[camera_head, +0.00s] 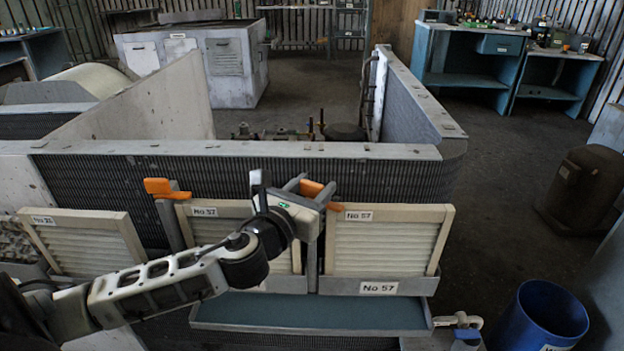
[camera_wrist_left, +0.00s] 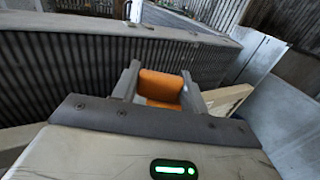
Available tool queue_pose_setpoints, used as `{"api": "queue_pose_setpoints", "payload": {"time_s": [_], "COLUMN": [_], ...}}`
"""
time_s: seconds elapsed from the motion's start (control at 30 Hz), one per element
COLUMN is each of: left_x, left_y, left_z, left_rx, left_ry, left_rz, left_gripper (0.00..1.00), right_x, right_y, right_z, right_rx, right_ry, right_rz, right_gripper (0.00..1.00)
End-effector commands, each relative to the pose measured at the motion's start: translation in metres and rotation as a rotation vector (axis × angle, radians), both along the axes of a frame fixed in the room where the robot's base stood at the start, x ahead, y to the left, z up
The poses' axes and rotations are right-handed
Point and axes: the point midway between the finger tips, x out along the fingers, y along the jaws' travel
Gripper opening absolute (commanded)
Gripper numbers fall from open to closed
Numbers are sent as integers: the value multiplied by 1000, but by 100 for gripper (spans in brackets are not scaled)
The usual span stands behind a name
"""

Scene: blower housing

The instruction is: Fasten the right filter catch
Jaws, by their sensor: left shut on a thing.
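The right filter catch has an orange handle (camera_head: 312,188) on a grey upright between two filter panels on the housing's ribbed front. My left gripper (camera_head: 309,190) reaches it from the left and is shut on this handle. In the left wrist view the orange handle (camera_wrist_left: 160,84) sits between the two grey fingers of the gripper (camera_wrist_left: 161,88). My gripper hides part of the catch and its upright. The left filter catch has an orange handle (camera_head: 158,186) and stands apart, further left. A filter panel labelled No 57 (camera_head: 388,245) leans in its frame right of the gripper.
Another No 57 filter (camera_head: 212,228) is partly behind my left arm. A shallow tray (camera_head: 428,322) runs below the filters. A blue bin (camera_head: 545,318) stands at the lower right. The housing's top rim (camera_head: 235,148) lies behind the gripper. The floor to the right is mostly clear.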

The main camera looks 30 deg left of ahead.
Motion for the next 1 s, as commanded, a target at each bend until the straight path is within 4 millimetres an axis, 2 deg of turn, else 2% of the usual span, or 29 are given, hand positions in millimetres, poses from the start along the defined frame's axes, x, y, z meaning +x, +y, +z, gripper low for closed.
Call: {"api": "queue_pose_setpoints", "payload": {"time_s": [0.03, 0.5, 1.0], "left_x": [0, 0, 0], "left_y": [-2, -2, 0], "left_z": [6, 3, 1], "left_rx": [-8, -4, 1], "left_ry": [0, 2, -2], "left_rz": [38, 372, 487], "left_gripper": [21, 21, 21], "right_x": [0, 1, -1], "right_y": [0, -5, -7], "right_z": [7, 19, 17], "right_rx": [1, -29, -57], "right_ry": [9, 40, 54], "right_rz": [-2, -8, -1], "right_gripper": [42, 42, 42]}}
